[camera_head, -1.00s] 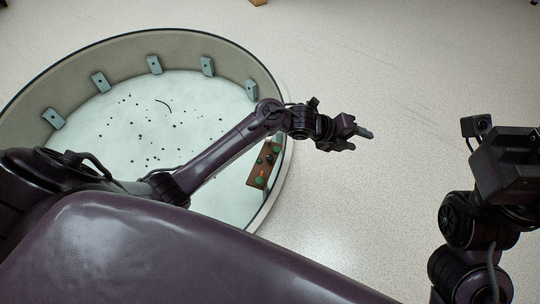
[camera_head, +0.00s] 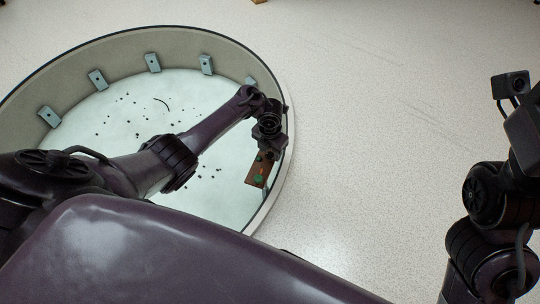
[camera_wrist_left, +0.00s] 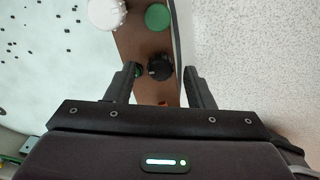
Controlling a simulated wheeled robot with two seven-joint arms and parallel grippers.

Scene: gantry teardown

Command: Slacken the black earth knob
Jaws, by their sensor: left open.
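The black knob (camera_wrist_left: 159,67) sits on a brown panel (camera_wrist_left: 132,42) in the left wrist view. My left gripper (camera_wrist_left: 161,72) is open, with one finger on either side of the black knob and gaps visible between. Whether the fingers are level with the knob or above it, I cannot tell. In the head view my left gripper (camera_head: 268,150) is over the upper end of the brown panel (camera_head: 254,174) and covers much of it. My right gripper (camera_head: 526,130) is at the right edge, its fingers out of frame.
A white knob (camera_wrist_left: 106,13) and a green knob (camera_wrist_left: 157,17) are beside the black one. A small green part shows behind the left finger. The panel is at the side of a round walled basin (camera_head: 225,50) with grey blocks and dark specks. The floor (camera_head: 390,150) is clear.

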